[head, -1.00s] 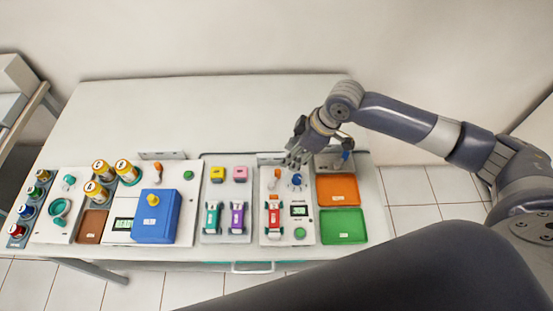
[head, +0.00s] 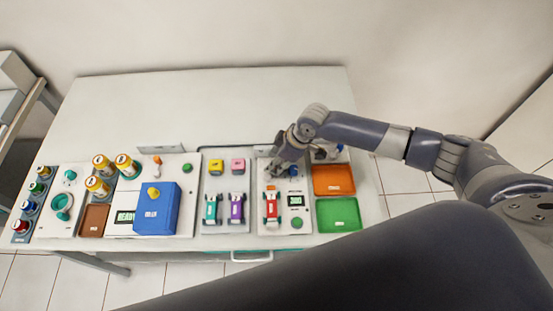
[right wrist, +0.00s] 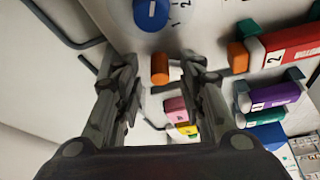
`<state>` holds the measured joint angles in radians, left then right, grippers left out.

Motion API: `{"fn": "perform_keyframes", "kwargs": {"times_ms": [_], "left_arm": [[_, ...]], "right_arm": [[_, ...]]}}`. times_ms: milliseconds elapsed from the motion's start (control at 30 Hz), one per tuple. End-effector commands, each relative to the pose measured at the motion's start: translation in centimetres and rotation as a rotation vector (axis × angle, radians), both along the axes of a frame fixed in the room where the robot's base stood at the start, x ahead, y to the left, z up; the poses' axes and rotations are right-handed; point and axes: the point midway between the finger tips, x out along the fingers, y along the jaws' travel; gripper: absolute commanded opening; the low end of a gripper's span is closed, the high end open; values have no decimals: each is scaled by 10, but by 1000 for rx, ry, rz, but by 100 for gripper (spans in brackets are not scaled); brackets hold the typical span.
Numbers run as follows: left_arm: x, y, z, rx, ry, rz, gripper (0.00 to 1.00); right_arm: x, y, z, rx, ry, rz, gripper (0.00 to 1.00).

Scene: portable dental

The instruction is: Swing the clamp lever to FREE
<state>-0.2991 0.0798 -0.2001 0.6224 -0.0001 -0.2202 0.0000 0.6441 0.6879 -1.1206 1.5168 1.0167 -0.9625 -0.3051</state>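An orange lever knob (right wrist: 160,68) shows in the right wrist view, on the panel with a blue dial (right wrist: 151,12). My right gripper (right wrist: 160,85) is open there. Its two fingers are spread and the orange knob appears between and beyond the fingertips; I cannot tell whether they touch it. In the head view my right gripper (head: 274,169) is over the back of the same panel (head: 304,222) and hides the lever. A FREE mark is not readable. My left gripper is not in view.
A red device (head: 271,208) lies just in front of the gripper on this panel. Orange (head: 333,180) and green (head: 339,214) trays are to the right. Purple (head: 236,208) and teal (head: 212,209) devices are to the left. The table's back (head: 200,105) is clear.

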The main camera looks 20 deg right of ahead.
Motion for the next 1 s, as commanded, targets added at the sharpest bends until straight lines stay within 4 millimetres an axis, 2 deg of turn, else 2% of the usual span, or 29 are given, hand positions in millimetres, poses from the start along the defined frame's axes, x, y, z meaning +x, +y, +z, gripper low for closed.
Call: {"fn": "perform_keyframes", "kwargs": {"times_ms": [233,400,733,1000], "left_arm": [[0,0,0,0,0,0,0],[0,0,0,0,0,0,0],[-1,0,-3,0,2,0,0],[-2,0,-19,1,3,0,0]], "right_arm": [[0,0,0,0,0,0,35],[0,0,0,0,0,0,0],[1,1,-1,0,0,17,0],[6,5,-3,2,-2,140,0]]}}
